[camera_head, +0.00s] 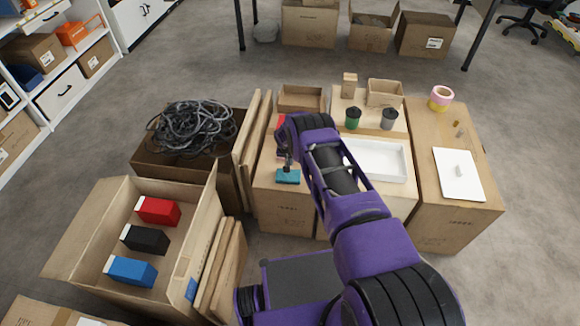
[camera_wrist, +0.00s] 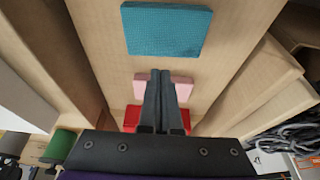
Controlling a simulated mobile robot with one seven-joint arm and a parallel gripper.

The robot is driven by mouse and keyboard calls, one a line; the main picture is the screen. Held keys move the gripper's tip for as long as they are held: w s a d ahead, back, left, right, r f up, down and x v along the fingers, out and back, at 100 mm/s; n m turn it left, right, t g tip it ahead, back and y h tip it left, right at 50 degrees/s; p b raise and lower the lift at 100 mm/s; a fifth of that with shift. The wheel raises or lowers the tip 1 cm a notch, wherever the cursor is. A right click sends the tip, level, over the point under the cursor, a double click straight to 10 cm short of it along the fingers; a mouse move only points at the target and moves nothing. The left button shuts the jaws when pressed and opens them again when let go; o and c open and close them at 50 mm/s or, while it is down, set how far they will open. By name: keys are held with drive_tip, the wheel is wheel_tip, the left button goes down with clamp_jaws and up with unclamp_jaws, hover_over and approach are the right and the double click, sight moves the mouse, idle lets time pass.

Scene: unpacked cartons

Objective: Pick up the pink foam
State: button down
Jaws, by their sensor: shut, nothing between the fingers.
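The pink foam (camera_wrist: 183,90) is a flat block on a carton top in the wrist view. My gripper (camera_wrist: 161,73) is shut and empty, and its fingers cross in front of the pink foam and hide its middle. I cannot tell whether they touch it. A teal foam block (camera_wrist: 167,30) lies beyond the fingertips, and a red block (camera_wrist: 131,118) shows partly near the finger bases. In the head view my gripper (camera_head: 287,161) is just behind the teal foam (camera_head: 288,176); my arm hides most of the pink foam there.
A white tray (camera_head: 378,160) is right of my arm. Green (camera_head: 352,118) and grey (camera_head: 389,119) cups stand behind it. Upright cardboard panels (camera_head: 250,150) and a box of dark cables (camera_head: 190,128) are on the left. An open carton (camera_head: 90,262) holds red, black and blue boxes.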

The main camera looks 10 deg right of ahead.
sight(289, 175)
drive_tip(key=shift+b+x, duration=0.7)
drive_tip(key=shift+x, duration=0.9)
drive_tip(key=shift+s+r+p, duration=0.15)
drive_tip(key=shift+s+p, duration=0.1)
drive_tip(key=shift+p, duration=0.1)
drive_tip(key=s+p, duration=0.1)
drive_tip(key=s+a+p, duration=0.1)
drive_tip(key=s, duration=0.1)
drive_tip(key=shift+a+r+p, duration=0.1)
drive_tip(key=shift+p, duration=0.2)
drive_tip(key=shift+s+a+f, duration=0.1)
drive_tip(key=shift+s+f, duration=0.15)
drive_tip(key=shift+s, duration=0.35)
drive_tip(key=shift+r, duration=0.1)
